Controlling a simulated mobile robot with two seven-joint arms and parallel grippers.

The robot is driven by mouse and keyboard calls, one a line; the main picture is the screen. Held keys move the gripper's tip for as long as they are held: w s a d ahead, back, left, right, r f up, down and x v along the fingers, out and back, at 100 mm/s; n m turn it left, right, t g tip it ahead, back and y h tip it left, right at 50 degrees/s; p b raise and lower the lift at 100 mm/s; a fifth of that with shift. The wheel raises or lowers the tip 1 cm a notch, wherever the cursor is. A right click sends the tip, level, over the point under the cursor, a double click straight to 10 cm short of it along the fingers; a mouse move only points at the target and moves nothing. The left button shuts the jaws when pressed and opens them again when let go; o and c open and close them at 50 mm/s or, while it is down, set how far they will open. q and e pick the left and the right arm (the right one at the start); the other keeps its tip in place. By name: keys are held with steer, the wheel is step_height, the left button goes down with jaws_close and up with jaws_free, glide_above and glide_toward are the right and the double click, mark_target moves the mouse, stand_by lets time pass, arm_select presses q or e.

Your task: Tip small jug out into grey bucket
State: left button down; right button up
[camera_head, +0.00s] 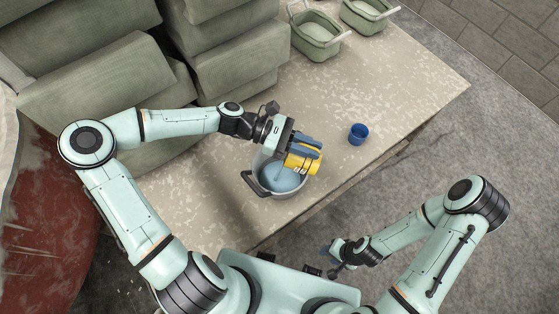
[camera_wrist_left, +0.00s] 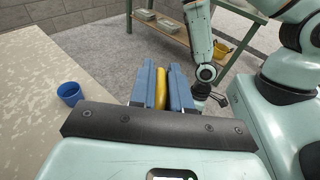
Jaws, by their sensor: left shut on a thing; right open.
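The small yellow jug (camera_head: 301,164) is held in my left gripper (camera_head: 304,149), whose blue fingers are shut on it. It is tilted well over on its side, above the grey bucket (camera_head: 272,193). In the left wrist view a strip of the yellow jug (camera_wrist_left: 161,88) shows between the blue fingers. The bucket stands on the table and has dark handles. Its inside looks blue-grey; I cannot tell how much it holds. The jug's mouth and any stream are not clear. My right gripper (camera_head: 331,250) is open and empty, low and away from the bucket.
A small blue cup (camera_head: 358,134) stands on the speckled table (camera_head: 400,95), right of the jug. Green-grey baskets (camera_head: 318,42) stand at the back. Large stacked grey-green blocks (camera_head: 100,75) fill the back left. The table's right part is clear.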

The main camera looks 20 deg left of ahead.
arm_select(q)
steer(key=shift+w+a+r+h, duration=0.15)
steer(key=shift+a+r+h, duration=0.1)
steer(key=shift+a+h, duration=0.35)
steer(key=d+y, duration=0.1)
steer(key=d+f+y, duration=0.1)
steer(key=d, duration=0.1)
steer(key=shift+d+f+b, duration=0.2)
steer(key=shift+d+b, duration=0.05)
steer(key=shift+b, duration=0.1)
steer(key=d+f+y+p, duration=0.3)
steer(key=d+f+y, duration=0.9)
steer(key=f+y, duration=0.2)
steer(key=shift+s+y+p, duration=0.25)
steer(key=shift+y+p, duration=0.1)
steer(key=shift+y, duration=0.15)
arm_select(e)
steer(key=w+r, duration=0.4)
steer(key=shift+w+t, duration=0.25)
steer(key=shift+t, duration=0.05)
